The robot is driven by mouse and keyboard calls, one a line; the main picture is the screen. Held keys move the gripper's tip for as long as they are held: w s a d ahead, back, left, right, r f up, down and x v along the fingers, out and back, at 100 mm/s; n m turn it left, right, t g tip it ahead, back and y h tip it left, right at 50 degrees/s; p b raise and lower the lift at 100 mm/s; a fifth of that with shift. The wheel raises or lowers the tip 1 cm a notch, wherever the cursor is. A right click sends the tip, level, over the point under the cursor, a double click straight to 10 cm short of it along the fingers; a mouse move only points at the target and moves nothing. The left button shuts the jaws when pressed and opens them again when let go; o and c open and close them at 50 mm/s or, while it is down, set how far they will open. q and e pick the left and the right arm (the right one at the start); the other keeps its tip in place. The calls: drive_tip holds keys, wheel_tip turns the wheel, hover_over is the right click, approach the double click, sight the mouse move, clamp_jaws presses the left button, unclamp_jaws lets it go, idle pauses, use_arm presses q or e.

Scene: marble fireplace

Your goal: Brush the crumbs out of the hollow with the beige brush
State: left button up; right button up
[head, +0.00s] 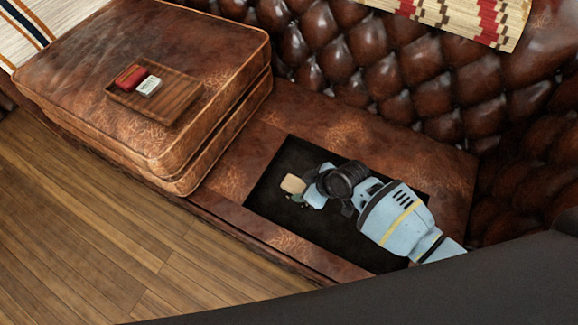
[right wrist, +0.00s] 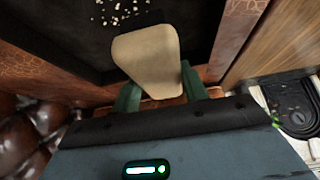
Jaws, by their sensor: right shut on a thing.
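The beige brush (head: 292,184) is held in my right gripper (head: 305,194), over the dark hollow (head: 290,155) in the sofa seat. In the right wrist view the beige brush (right wrist: 147,57) sits between the two green fingers, which are shut on it. Pale crumbs (right wrist: 121,12) lie scattered on the dark floor of the hollow, just beyond the brush in that view. In the head view the gripper and arm cover part of the hollow, and the crumbs cannot be made out clearly. Whether the brush touches the floor I cannot tell. My left gripper is not in view.
Two stacked brown leather cushions (head: 150,60) stand left of the hollow. On top lies a wooden tray (head: 172,101) with a red block (head: 131,77) and a white block (head: 148,86). The tufted leather backrest (head: 390,70) rises behind. Wooden floor (head: 80,220) is clear in front.

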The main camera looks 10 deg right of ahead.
drive_tip(key=shift+s+d+f, duration=0.25)
drive_tip(key=shift+d+f, duration=0.3)
drive_tip(key=shift+f, duration=0.35)
